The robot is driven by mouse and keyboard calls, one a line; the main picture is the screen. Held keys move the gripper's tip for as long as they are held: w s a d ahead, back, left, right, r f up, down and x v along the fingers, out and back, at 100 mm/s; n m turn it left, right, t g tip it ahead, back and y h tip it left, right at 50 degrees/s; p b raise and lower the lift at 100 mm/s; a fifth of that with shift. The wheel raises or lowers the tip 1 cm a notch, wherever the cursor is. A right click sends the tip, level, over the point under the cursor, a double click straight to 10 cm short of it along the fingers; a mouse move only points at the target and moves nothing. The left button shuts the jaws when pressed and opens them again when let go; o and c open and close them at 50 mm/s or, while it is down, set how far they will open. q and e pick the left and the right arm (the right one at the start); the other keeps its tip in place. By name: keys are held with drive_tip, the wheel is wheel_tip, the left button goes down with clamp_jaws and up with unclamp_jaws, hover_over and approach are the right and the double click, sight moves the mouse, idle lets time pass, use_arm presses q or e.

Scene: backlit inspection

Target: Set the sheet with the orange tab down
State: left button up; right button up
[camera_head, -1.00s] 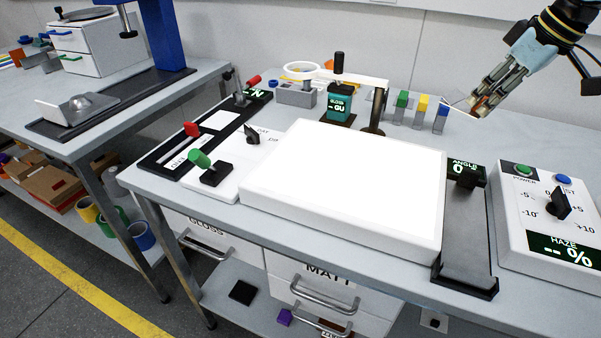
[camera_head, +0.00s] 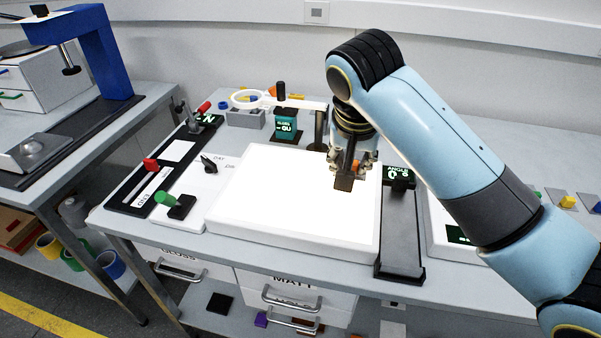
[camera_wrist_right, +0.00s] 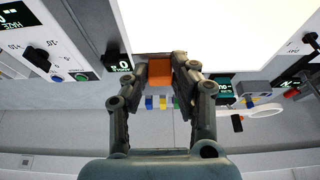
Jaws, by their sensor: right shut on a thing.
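My right gripper (camera_head: 350,172) is over the right part of the glowing white light panel (camera_head: 270,200). It is shut on the orange tab (camera_head: 357,165), which also sits between the fingertips in the right wrist view (camera_wrist_right: 160,72). A small dark brownish piece (camera_head: 344,184), which looks like the sheet, shows below the fingertips against the panel. Whether it touches the panel I cannot tell. The rest of the sheet is hidden or seen edge-on. My left gripper is not in view.
An angle display (camera_head: 397,172) on a dark stand is right of the panel. A white magnifier ring (camera_head: 250,99) and a gloss display (camera_head: 285,126) stand behind it. Green, yellow and blue tabs (camera_wrist_right: 162,102) show in the wrist view. The panel's left part is clear.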

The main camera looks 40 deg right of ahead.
hover_over(300, 192)
drive_tip(key=a, duration=0.1)
drive_tip(key=f, duration=0.4)
drive_tip(key=s+f, duration=0.1)
drive_tip(key=f, duration=0.1)
drive_tip(key=shift+a+f, duration=0.1)
drive_tip(key=shift+f, duration=0.25)
drive_tip(key=shift+f+p, duration=0.45)
drive_tip(key=shift+f, duration=1.55)
drive_tip(key=o, duration=0.9)
drive_tip(key=v, duration=1.2)
